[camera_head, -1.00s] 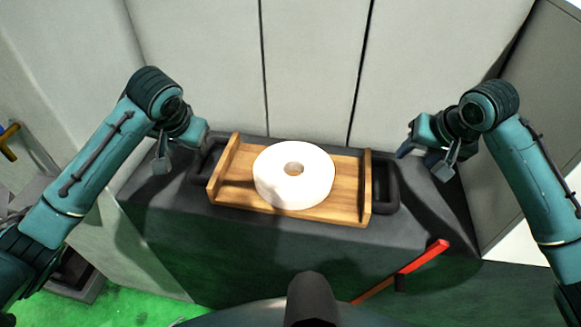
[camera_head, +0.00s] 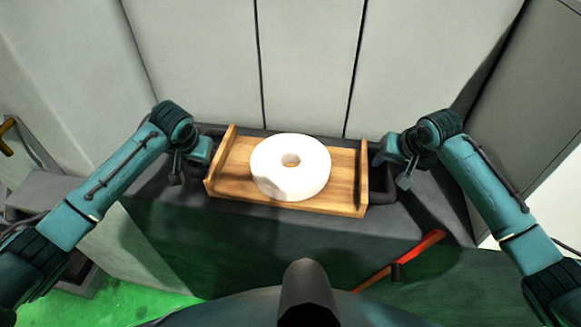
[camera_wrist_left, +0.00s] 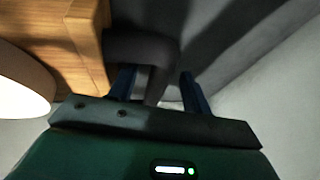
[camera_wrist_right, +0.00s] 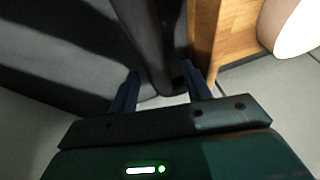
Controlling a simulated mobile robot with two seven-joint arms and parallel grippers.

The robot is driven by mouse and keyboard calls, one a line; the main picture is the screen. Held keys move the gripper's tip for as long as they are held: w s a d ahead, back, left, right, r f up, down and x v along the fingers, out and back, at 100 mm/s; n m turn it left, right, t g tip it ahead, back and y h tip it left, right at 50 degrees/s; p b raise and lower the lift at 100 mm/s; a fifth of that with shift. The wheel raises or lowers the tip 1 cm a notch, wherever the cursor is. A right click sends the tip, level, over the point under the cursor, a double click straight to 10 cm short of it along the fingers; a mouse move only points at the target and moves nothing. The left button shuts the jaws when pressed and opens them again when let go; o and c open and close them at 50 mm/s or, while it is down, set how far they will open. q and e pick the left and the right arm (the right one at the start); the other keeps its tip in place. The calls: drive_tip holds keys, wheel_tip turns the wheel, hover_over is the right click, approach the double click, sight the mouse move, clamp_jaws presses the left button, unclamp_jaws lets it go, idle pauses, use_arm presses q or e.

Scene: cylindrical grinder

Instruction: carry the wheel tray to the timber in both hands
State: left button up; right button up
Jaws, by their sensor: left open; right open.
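The wooden wheel tray (camera_head: 237,188) sits on a dark ledge, with raised end boards and a dark handle at each end. A white grinding wheel (camera_head: 312,182) with a centre hole lies flat on it. My left gripper (camera_head: 194,166) is at the tray's left handle; in the left wrist view its open blue fingers (camera_wrist_left: 157,88) stand on either side of the dark handle bar (camera_wrist_left: 142,48). My right gripper (camera_head: 388,162) is at the right handle; in the right wrist view its open fingers (camera_wrist_right: 160,88) straddle the handle bar (camera_wrist_right: 150,40). The timber cannot be made out.
The dark ledge (camera_head: 425,205) carries the tray, with pale upright panels (camera_head: 305,60) close behind it. A red bar (camera_head: 415,252) slants at the front right of the ledge. Green floor (camera_head: 125,302) shows at the lower left.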

use_arm(q)
drive_tip(key=shift+x, duration=0.9)
use_arm(e)
drive_tip(key=shift+x, duration=0.9)
use_arm(q)
drive_tip(key=shift+c, duration=0.6)
use_arm(e)
drive_tip(key=shift+c, duration=0.6)
use_arm(q)
clamp_jaws()
use_arm(e)
clamp_jaws()
use_arm(q)
drive_tip(key=shift+w+r, duration=0.25)
drive_tip(key=shift+r, duration=0.15)
use_arm(e)
drive_tip(key=shift+w+r, duration=0.25)
drive_tip(key=shift+r, duration=0.15)
